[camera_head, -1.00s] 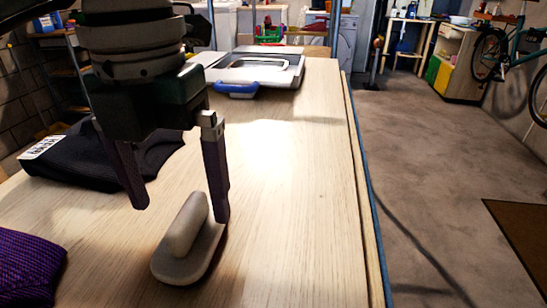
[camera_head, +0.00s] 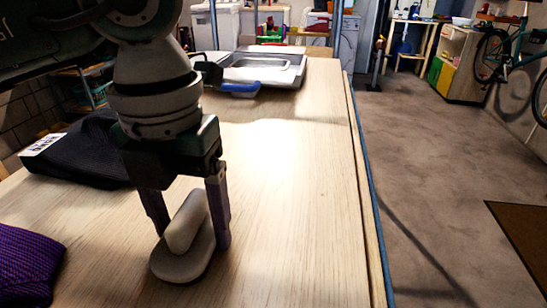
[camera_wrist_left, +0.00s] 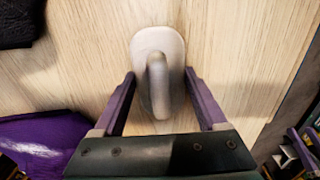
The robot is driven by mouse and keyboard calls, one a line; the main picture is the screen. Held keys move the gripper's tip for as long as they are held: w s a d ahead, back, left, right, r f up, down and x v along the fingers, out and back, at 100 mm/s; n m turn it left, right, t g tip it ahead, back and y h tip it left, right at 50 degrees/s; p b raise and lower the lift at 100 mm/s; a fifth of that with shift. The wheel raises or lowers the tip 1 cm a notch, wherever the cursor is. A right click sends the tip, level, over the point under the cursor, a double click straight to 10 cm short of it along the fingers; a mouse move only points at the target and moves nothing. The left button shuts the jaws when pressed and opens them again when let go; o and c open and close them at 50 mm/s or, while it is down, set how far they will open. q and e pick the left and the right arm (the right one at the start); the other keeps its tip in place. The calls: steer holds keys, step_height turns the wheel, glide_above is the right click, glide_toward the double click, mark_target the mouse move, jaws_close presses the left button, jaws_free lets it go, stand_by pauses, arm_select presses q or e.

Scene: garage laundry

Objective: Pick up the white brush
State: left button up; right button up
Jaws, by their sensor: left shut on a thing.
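The white brush (camera_head: 186,258), with an oval base and a raised handle, lies on the wooden table near the front. My left gripper (camera_head: 191,238) points down at it from above, with one purple finger on each side. It is shut on the brush. In the left wrist view the brush (camera_wrist_left: 158,48) sits between the two fingers (camera_wrist_left: 160,75), with its far end reaching past their tips. The brush appears to rest on the table.
A dark folded cloth with a white label (camera_head: 80,155) lies left of the gripper. A purple cloth (camera_head: 27,265) is at the front left. A tray-like item with a blue handle (camera_head: 262,68) is at the table's far end. The right side of the tabletop (camera_head: 300,200) is clear.

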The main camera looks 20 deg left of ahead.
mark_target(186, 207)
arm_select(q)
steer(key=c, duration=0.6)
step_height(186, 207, up, 20)
steer(key=p, duration=0.4)
steer(key=shift+p, duration=0.3)
